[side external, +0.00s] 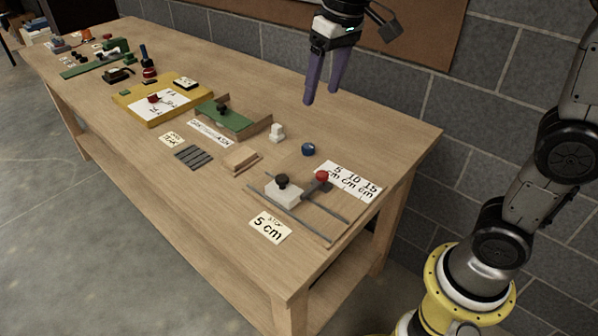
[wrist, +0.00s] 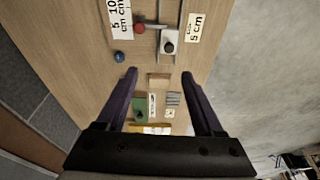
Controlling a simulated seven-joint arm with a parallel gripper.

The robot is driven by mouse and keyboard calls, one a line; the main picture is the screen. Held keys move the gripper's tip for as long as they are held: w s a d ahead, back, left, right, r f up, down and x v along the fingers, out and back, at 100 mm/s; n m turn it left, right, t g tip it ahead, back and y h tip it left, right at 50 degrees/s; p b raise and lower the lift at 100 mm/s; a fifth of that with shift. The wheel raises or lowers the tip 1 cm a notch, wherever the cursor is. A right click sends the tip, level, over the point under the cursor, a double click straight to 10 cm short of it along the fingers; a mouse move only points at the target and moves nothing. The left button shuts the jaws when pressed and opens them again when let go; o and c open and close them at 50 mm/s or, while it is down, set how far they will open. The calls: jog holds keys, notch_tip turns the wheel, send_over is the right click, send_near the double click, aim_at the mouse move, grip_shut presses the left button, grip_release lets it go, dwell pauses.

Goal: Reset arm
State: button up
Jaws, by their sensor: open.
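My gripper (side external: 322,88) hangs above the back part of the wooden table (side external: 370,135), its two purple fingers pointing down. In the wrist view my gripper (wrist: 158,78) has its fingers wide apart with nothing between them. It is open and touches nothing. My arm comes in from the right and its wrist is at the top of the side view.
Below lie a white block with a black knob (side external: 283,191), a red knob (side external: 322,176), a blue ring (side external: 308,149), a small white block (side external: 277,132), a green plate (side external: 232,120) and a yellow board (side external: 190,98). A grey block wall (side external: 490,60) stands behind the table.

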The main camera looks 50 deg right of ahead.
jog(key=s+d+t, duration=0.2)
jog(key=s+d, duration=0.1)
jog(key=s, duration=1)
jog(key=s+f+t, duration=0.1)
jog(key=s+f, duration=0.5)
jog(key=f, duration=0.1)
jog(key=shift+f+n, duration=0.25)
jog(key=shift+n, duration=0.05)
